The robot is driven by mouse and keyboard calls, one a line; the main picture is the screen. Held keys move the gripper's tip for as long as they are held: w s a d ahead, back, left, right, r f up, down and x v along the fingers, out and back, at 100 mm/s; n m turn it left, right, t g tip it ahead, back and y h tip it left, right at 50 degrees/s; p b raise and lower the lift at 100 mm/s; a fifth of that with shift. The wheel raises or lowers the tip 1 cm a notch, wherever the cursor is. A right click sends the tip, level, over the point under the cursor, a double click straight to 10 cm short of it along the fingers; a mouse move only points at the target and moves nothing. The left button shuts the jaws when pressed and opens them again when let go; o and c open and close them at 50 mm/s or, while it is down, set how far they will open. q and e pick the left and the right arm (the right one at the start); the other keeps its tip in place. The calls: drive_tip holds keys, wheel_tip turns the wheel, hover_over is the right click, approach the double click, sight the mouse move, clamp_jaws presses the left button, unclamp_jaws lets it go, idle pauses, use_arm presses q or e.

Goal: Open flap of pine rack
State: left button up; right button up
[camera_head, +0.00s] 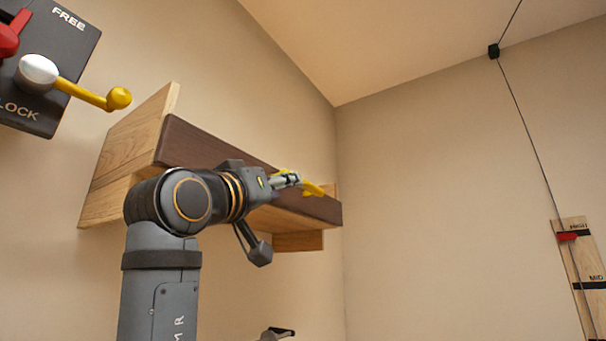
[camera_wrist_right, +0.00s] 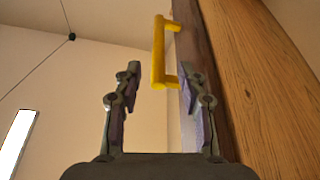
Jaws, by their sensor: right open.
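The pine rack (camera_head: 128,150) is on the wall, with pale wood sides and a long dark brown flap (camera_head: 205,145) along its front. A yellow bar handle (camera_head: 314,189) stands out from the flap near its right end. My right gripper (camera_head: 290,180) is by this handle. In the right wrist view, the right gripper (camera_wrist_right: 159,72) is open. The yellow handle (camera_wrist_right: 158,50) appears between and beyond its fingertips, nearer the right finger. I cannot tell whether they touch. The flap (camera_wrist_right: 205,60) runs along the right side there. My left gripper is not in view.
A dark panel (camera_head: 50,95) with a yellow-tipped lever (camera_head: 85,92) and a red part is at upper left. A cord (camera_head: 530,125) runs from a black wall block (camera_head: 494,51) to a marked wooden board (camera_head: 580,270) with a red pointer. The wall between is bare.

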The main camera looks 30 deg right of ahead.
sight(303, 188)
drive_tip(key=p+x, duration=0.5)
drive_tip(key=x, duration=0.4)
drive_tip(key=shift+d, duration=0.25)
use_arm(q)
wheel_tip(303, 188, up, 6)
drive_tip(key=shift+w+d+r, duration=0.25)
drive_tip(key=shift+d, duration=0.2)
use_arm(e)
drive_tip(key=shift+a, duration=0.1)
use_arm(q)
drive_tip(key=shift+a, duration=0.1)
use_arm(e)
clamp_jaws()
